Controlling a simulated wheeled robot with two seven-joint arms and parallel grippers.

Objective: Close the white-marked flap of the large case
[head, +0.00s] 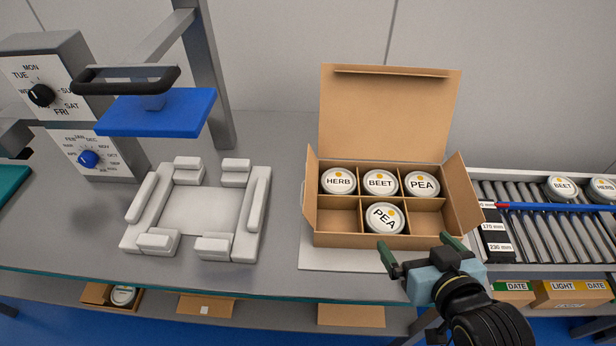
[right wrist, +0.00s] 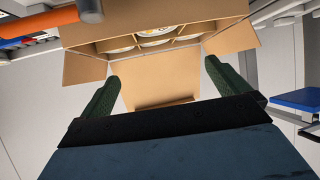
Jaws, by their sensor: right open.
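The large case (head: 312,225) is a brown cardboard box standing on a pale board on the bench. Its big back lid (head: 388,115) stands up. Its left flap (head: 311,190) and right flap (head: 463,195) stand open, splayed outward. I cannot make out a white mark on any flap. Tubs labelled HERB (head: 338,182), BEET (head: 380,183) and PEA (head: 421,185) fill the back row; another PEA tub (head: 384,218) sits front middle. My right gripper (head: 414,243) is open and empty, just in front of the case's front right. In the right wrist view the case (right wrist: 155,75) lies beyond the fingers.
A press with a blue plate (head: 156,112) and a white fixture (head: 250,225) stand left of the case. A roller conveyor (head: 540,228) with a blue bar and tubs lies to the right. Dial boxes (head: 45,85) stand at the far left. Bare bench separates fixture and case.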

